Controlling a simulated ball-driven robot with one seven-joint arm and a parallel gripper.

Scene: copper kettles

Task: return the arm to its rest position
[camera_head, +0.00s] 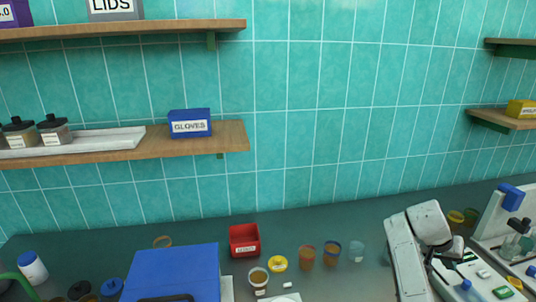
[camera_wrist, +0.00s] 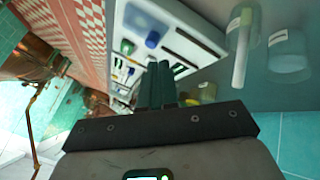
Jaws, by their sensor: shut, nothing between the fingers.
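My gripper (camera_wrist: 158,84) shows in the wrist view with its two dark fingers together and nothing between them. My white arm stands at the right of the head view, bent over the bench, and its fingers cannot be made out there. In the wrist view the fingers point towards a white tray (camera_wrist: 185,38) with small items on it, and I cannot tell how far off it is.
In the head view a blue box (camera_head: 170,272), a red bin (camera_head: 244,240) and several small cups stand on the dark bench. Shelves (camera_head: 215,136) hang on the tiled wall, one with a blue gloves box (camera_head: 190,123). Copper vessels (camera_wrist: 35,58) show in the wrist view.

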